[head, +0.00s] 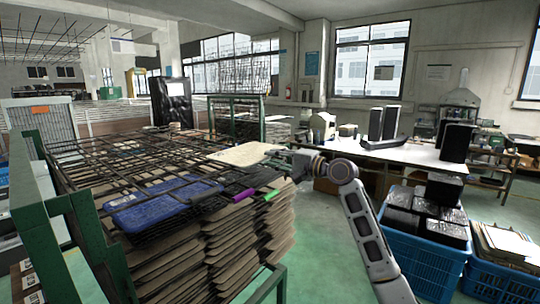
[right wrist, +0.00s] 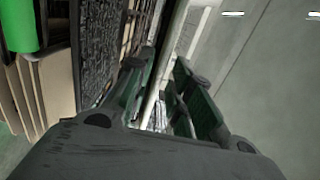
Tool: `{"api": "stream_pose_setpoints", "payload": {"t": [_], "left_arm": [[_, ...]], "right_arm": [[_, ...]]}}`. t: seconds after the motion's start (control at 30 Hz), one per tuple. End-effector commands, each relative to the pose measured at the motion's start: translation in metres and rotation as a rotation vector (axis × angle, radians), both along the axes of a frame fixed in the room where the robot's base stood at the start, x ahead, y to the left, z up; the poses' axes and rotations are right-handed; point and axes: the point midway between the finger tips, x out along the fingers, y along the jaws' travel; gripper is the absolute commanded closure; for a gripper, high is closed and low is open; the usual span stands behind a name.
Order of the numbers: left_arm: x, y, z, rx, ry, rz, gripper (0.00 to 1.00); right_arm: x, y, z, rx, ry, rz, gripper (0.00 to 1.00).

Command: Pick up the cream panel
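The cream panel (head: 243,154) is a flat, pale sheet at the back right of the wire rack top (head: 130,165) in the head view. My right gripper (head: 288,158) is at the panel's right edge. In the right wrist view the two dark fingers of this gripper (right wrist: 165,85) stand apart, with a pale thin edge (right wrist: 172,50) between them. I see a gap beside that edge, so the fingers do not look closed on it. My left gripper is not in view.
A blue panel (head: 165,205) lies on the rack, with purple (head: 243,195) and green (head: 271,195) pieces at its front right. Stacked brown panels (head: 240,245) stand below. Blue crates (head: 425,245) with dark blocks stand at the right. A white table (head: 400,153) is behind.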

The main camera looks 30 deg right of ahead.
Motion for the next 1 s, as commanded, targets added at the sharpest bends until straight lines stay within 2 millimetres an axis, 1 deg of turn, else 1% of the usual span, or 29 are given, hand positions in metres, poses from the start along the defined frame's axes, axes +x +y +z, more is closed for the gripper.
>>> {"api": "stream_pose_setpoints", "payload": {"t": [0.03, 0.23, 0.7, 1.0], "left_arm": [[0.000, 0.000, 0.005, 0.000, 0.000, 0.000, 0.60], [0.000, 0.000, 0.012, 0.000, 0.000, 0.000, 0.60], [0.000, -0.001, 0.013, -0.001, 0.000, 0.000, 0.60], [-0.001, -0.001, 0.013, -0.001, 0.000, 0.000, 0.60]], "right_arm": [[0.003, 0.001, 0.003, 0.000, 0.000, 0.000, 0.79], [0.012, 0.005, 0.002, 0.000, 0.001, 0.000, 0.79], [0.016, 0.007, 0.000, -0.001, 0.000, 0.000, 0.79], [0.016, 0.007, 0.000, -0.001, 0.000, 0.000, 0.97]]}}
